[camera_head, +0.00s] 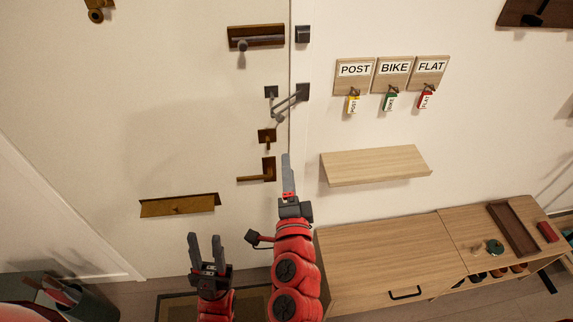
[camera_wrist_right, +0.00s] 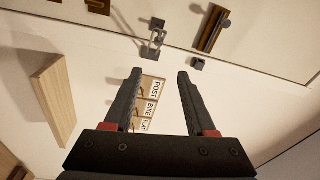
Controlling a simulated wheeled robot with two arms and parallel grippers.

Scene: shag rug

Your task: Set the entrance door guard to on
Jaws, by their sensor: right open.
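The entrance door (camera_head: 140,110) is pale and looks closed. The door guard (camera_head: 287,106) is a grey metal bar reaching from a dark plate on the wall, slanting down-left across the door edge. A smaller dark plate (camera_head: 271,92) sits on the door beside it. I cannot tell whether bar and door plate are engaged. The guard also shows at the top of the right wrist view (camera_wrist_right: 156,38), ahead of the fingertips. My right gripper (camera_head: 286,156) is open and empty, below the guard; it also shows in the wrist view (camera_wrist_right: 160,75). My left gripper (camera_head: 205,236) is open and empty, lower left.
A bronze slide bolt (camera_head: 256,37) is above the guard; a small latch (camera_head: 267,136) and lever handle (camera_head: 264,171) are below. A wooden shelf (camera_head: 376,165), key boards (camera_head: 393,66) and a cabinet (camera_head: 390,255) are to the right. A letter slot (camera_head: 180,205) is on the door.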

